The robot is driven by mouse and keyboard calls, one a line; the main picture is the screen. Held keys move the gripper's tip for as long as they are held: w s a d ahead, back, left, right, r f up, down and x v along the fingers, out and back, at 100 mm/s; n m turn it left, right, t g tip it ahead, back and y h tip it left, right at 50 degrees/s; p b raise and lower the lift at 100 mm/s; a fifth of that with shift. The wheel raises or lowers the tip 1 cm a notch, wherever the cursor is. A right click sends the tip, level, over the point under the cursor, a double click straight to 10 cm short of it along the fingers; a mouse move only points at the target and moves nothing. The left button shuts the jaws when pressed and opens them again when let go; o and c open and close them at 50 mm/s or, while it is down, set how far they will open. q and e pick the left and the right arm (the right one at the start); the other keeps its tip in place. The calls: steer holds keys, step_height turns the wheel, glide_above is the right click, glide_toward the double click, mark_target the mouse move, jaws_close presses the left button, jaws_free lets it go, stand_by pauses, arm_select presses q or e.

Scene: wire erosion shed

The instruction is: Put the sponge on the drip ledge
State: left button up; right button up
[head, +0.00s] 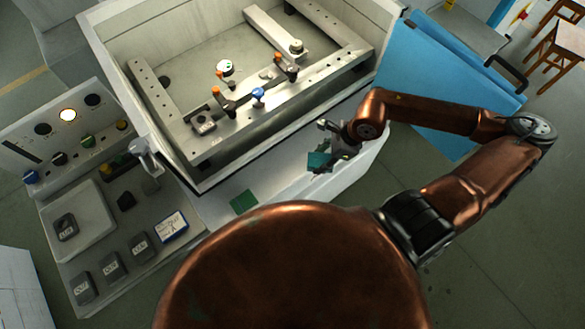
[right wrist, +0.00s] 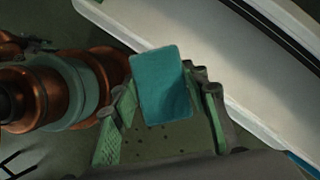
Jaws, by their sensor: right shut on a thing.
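The sponge (head: 319,161) is a small teal block held at the end of my right arm. My right gripper (head: 326,150) is shut on it, above the right part of the drip ledge. In the right wrist view the sponge (right wrist: 161,86) stands out between the fingers of the right gripper (right wrist: 163,112). The drip ledge (head: 285,178) is the pale strip along the front of the machine's tank. It also shows in the right wrist view (right wrist: 205,65), beyond the sponge. I cannot tell whether the sponge touches it. My left gripper is not in view.
A flat green square (head: 243,201) lies on the ledge, left of the gripper. The open tank (head: 185,180) with clamps rises behind the ledge. A control console (head: 100,215) stands at left. A blue door panel (head: 440,85) stands at right.

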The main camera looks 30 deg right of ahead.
steer(key=shift+m, duration=0.3)
steer(key=shift+w+a+f, duration=0.2)
steer(key=shift+a, duration=0.05)
steer(key=w+a+f+b, duration=0.2)
steer(key=w+a+f, duration=0.1)
steer(key=w+a, duration=0.3)
glide_toward(279, 166)
steer(key=shift+w+a+f, duration=0.25)
steer(key=shift+a+f, duration=0.25)
steer(key=shift+a, duration=0.25)
steer(key=shift+w+a+f, duration=0.15)
steer(key=shift+w+f, duration=0.1)
steer(key=shift+f, duration=0.15)
steer(key=shift+w+a+f, duration=0.1)
steer(key=shift+f, duration=0.85)
steer(key=shift+w+f, duration=0.1)
steer(key=shift+f, duration=0.8)
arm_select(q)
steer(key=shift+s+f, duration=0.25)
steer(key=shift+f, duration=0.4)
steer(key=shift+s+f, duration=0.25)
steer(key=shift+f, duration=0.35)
